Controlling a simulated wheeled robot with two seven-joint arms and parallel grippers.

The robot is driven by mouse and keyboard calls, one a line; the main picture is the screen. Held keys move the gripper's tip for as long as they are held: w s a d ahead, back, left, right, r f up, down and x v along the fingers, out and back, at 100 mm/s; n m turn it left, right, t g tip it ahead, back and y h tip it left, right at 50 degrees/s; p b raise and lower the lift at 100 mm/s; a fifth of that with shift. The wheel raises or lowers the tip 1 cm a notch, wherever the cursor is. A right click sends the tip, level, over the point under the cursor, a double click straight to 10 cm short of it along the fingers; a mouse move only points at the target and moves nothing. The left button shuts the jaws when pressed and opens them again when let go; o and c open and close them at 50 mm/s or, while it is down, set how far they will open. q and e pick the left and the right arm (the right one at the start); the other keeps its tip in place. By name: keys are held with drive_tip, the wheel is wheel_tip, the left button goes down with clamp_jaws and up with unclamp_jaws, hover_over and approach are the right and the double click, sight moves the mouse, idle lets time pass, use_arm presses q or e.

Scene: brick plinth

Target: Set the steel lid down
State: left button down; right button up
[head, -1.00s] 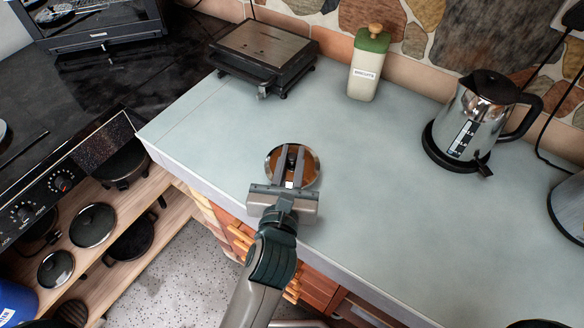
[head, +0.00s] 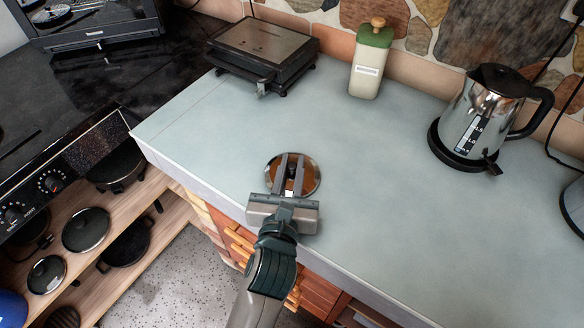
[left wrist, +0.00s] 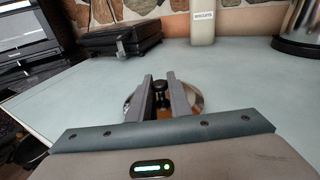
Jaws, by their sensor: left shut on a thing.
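The steel lid (head: 311,176) is a round, shiny disc over the grey-blue worktop (head: 380,215), near its front edge. My left gripper (head: 291,168) reaches over it from the front and is shut on its dark knob. The lid also shows in the left wrist view (left wrist: 196,99), with the knob between the two fingers (left wrist: 161,90). The lid looks level and at or very close to the worktop; I cannot tell whether it touches. The fingers hide part of its middle. My right gripper is not in view.
A contact grill (head: 262,50) stands at the back left, a green-topped biscuit jar (head: 367,68) at the back, and a steel kettle (head: 478,115) at the right. The worktop around the lid is clear. Shelves with pans (head: 87,230) lie lower left.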

sight(286, 195)
use_arm(q)
drive_tip(key=shift+f, duration=0.1)
idle(0.3)
drive_tip(key=c, duration=1.6)
unclamp_jaws()
drive_tip(key=shift+c, duration=0.2)
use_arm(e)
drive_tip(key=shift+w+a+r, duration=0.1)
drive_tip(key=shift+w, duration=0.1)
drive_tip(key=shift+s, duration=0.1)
